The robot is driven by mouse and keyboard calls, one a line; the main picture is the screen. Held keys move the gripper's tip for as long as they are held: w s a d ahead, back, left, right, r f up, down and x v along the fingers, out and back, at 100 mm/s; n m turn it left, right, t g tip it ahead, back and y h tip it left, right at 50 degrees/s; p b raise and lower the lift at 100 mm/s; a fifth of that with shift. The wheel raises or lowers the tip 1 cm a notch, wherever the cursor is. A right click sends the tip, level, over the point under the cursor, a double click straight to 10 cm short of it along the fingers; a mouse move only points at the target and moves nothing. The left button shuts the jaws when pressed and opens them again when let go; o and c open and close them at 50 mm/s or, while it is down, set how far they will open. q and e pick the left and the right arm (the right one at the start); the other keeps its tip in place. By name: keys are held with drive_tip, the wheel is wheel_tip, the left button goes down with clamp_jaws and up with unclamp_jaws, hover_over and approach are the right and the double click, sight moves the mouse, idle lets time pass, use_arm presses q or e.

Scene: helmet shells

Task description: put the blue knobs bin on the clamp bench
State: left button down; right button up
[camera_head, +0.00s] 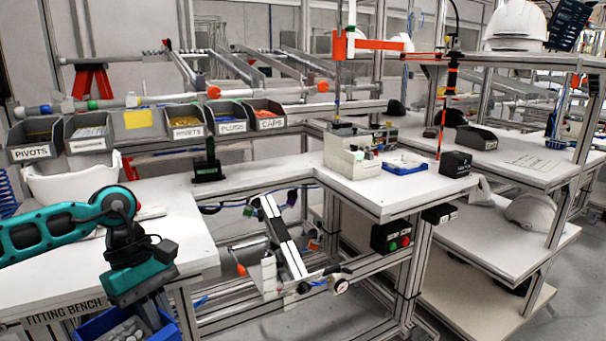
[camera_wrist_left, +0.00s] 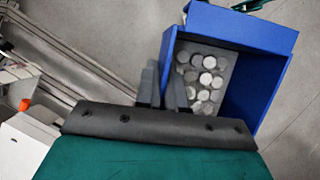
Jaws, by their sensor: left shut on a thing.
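The blue bin (camera_wrist_left: 228,27) holds several round grey knobs (camera_wrist_left: 205,75) in the left wrist view. My left gripper (camera_wrist_left: 164,88) is shut on its near left wall. In the head view the blue bin (camera_head: 93,326) hangs below my teal left wrist at the bottom left, in front of the white bench labelled FITTING BENCH (camera_head: 60,308). The bin is partly cut off by the frame's lower edge there, and the fingertips are hidden. No label reading clamp bench is legible. My right gripper is not in view.
Grey labelled bins (camera_head: 187,123) line a rack behind the fitting bench. A middle white bench (camera_head: 385,199) carries boxes and a blue tray (camera_head: 404,166). A right bench (camera_head: 531,162) has a dark grey bin (camera_head: 477,138) and bare surface. Grey floor is clear below the bin.

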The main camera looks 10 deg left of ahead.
use_arm(q)
drive_tip(key=w+d+f+m+g+y, duration=0.1)
drive_tip(key=d+m+y, duration=0.3)
drive_tip(key=d+m, duration=0.6)
drive_tip(key=m+g, duration=0.1)
drive_tip(key=m, duration=0.2)
drive_tip(key=shift+w+d+g, duration=0.15)
drive_tip(key=shift+d+g, duration=0.15)
